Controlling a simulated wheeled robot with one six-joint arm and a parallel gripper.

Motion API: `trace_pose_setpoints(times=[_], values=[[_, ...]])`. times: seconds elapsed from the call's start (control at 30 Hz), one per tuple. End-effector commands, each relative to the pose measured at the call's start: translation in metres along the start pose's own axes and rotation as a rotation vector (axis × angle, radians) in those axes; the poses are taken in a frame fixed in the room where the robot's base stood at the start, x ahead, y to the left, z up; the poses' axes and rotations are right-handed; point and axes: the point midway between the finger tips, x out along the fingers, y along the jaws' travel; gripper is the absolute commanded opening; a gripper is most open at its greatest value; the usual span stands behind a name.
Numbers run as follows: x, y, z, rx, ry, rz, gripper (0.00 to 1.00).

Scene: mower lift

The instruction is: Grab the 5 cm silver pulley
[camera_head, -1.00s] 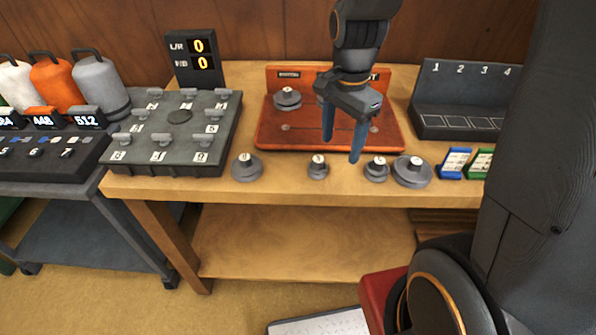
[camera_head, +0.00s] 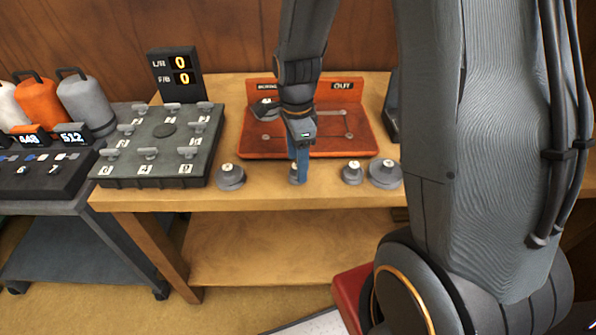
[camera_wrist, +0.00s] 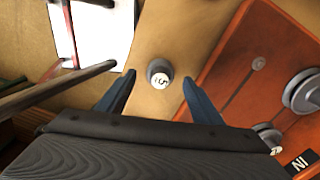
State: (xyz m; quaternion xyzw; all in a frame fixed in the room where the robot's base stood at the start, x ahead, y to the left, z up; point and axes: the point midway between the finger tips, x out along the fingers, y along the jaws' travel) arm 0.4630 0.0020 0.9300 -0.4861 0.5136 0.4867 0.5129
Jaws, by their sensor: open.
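The silver pulley marked 5 (camera_wrist: 158,74) sits upright on the wooden table near its front edge. In the wrist view it lies between my gripper's (camera_wrist: 159,80) two blue fingertips, with a gap on both sides. In the head view this small pulley (camera_head: 294,176) is partly hidden behind a blue finger. My gripper (camera_head: 299,168) is open, pointing down at the pulley, with nothing held. How far the fingertips are above the table is hard to tell.
A larger pulley (camera_head: 230,177) stands to the left; two more, one small (camera_head: 352,173) and one wide (camera_head: 385,174), stand to the right. Behind is an orange board (camera_head: 345,144) with pulleys on it.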

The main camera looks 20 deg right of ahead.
Motion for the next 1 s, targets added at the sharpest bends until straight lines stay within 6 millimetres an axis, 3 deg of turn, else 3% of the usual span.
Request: trace_pose_setpoints(times=[0.2,0.5,0.8,1.0], values=[[0.019,0.001,0.0,-0.001,0.0,0.001,0.6],[0.022,0.0,0.001,-0.002,0.0,-0.002,0.6],[0.022,0.0,0.0,-0.001,0.0,-0.001,0.1],[0.021,0.0,0.0,-0.001,0.0,-0.001,0.08]])
